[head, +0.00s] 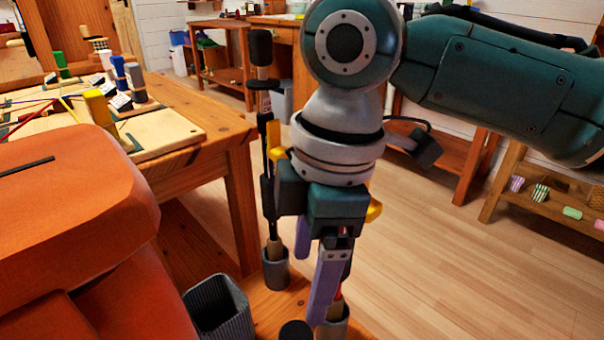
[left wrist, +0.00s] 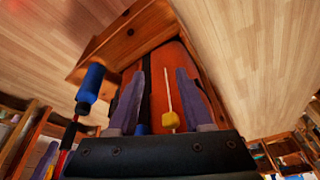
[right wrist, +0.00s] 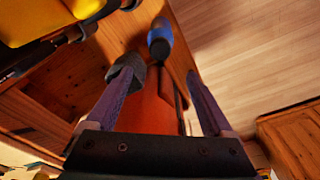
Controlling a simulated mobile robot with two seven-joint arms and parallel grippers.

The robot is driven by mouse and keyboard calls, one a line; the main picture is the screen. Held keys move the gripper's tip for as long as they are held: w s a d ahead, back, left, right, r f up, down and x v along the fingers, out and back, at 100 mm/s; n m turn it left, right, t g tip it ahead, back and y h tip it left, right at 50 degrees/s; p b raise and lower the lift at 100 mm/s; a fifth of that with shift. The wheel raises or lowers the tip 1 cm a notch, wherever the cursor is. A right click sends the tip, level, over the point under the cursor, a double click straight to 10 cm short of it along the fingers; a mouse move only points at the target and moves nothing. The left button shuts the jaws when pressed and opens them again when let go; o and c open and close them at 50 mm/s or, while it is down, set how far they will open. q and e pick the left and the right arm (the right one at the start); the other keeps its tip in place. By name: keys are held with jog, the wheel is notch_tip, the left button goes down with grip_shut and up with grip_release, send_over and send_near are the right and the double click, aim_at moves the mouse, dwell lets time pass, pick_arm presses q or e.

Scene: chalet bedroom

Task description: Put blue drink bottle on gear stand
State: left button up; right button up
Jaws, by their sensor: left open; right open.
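The blue drink bottle (right wrist: 159,34) has a dark cap and shows between and beyond my right fingers in the right wrist view. It also shows left of my left fingers in the left wrist view (left wrist: 91,82). In the head view only a dark round top (head: 296,331), apparently its cap, shows at the bottom edge. A low wooden board (head: 267,306), which may be the gear stand, carries grey cups with upright poles. My right gripper (head: 313,275) is open, empty and pointing down above it. My left gripper (left wrist: 158,95) is open and outside the head view.
A grey ribbed bin (head: 219,308) stands left of the poles. A black-handled pole (head: 268,150) rises close beside my right gripper. A wooden table (head: 190,108) with small items is at left. A low rack (head: 545,205) stands at right. Floor between is clear.

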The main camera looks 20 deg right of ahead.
jog(key=s+a+f+m+t+y, duration=0.25)
jog(key=s+a+m, duration=0.2)
jog(key=s, duration=0.35)
jog(key=s+d+m+h, duration=0.3)
jog(key=s+d+m, duration=0.5)
jog(key=d, duration=0.3)
jog(key=shift+r+m+t+h, duration=0.15)
jog(key=shift+m+t+h, duration=0.2)
pick_arm(q)
jog(key=shift+d, duration=0.1)
dwell(0.6)
jog(key=shift+c, duration=0.2)
